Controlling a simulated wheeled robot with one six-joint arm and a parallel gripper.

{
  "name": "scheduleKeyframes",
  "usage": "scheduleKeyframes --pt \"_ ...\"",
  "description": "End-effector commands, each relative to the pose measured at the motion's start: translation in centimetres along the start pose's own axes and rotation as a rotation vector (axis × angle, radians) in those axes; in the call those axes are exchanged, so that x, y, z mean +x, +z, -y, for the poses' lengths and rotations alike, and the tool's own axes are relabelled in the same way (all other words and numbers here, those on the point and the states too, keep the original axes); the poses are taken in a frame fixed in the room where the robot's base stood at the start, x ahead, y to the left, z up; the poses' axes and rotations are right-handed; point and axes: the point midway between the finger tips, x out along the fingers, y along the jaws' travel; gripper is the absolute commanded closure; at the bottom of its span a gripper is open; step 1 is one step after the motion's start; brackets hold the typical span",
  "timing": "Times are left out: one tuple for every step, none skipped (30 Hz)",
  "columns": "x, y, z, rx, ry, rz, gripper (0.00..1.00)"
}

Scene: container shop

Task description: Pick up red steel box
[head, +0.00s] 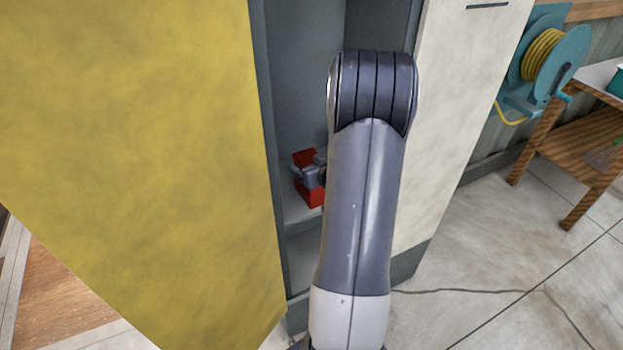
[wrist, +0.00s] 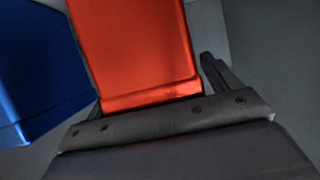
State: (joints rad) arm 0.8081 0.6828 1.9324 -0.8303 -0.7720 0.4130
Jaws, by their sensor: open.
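The red steel box (head: 310,195) sits on a shelf inside the grey cabinet, partly hidden behind my gripper (head: 310,174) and arm in the head view. In the wrist view the red box (wrist: 135,45) fills the upper middle, close in front of the gripper. My gripper (wrist: 152,88) is open there, with one finger showing to the right of the box. The left finger is mostly hidden by the box's lower left edge. I cannot tell whether either finger touches the box.
A blue box (wrist: 38,70) stands close on the left in the wrist view. A yellow door panel (head: 130,130) is left of the cabinet opening and a pale panel (head: 455,90) right. A wooden table (head: 575,140) and hose reel (head: 545,55) stand at far right.

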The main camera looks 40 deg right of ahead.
Motion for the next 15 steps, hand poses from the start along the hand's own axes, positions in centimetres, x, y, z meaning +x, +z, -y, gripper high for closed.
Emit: scheduleKeyframes --pt "-0.02 0.0 -0.01 0.0 0.0 0.0 0.15" --pt "-0.02 0.0 -0.01 0.0 0.0 0.0 0.17" --pt "-0.03 0.0 -0.01 0.0 0.0 0.0 0.2" --pt "-0.03 0.0 -0.01 0.0 0.0 0.0 0.23" --pt "-0.03 0.0 -0.01 0.0 0.0 0.0 0.25" --pt "-0.03 0.0 -0.01 0.0 0.0 0.0 0.29" --pt "-0.04 0.0 -0.01 0.0 0.0 0.0 0.31" --pt "-0.04 0.0 -0.01 0.0 0.0 0.0 0.33" --pt "-0.04 0.0 -0.01 0.0 0.0 0.0 0.37" --pt "-0.04 -0.01 -0.01 0.0 0.0 0.0 0.39" --pt "-0.05 -0.01 -0.01 0.0 0.0 0.0 0.42" --pt "-0.05 -0.01 -0.01 0.0 0.0 0.0 0.45" --pt "-0.05 -0.01 -0.02 0.0 0.0 0.0 0.47" --pt "-0.05 -0.01 -0.02 0.0 0.0 0.0 0.5" --pt "-0.05 -0.01 -0.02 0.0 0.0 0.0 0.53"
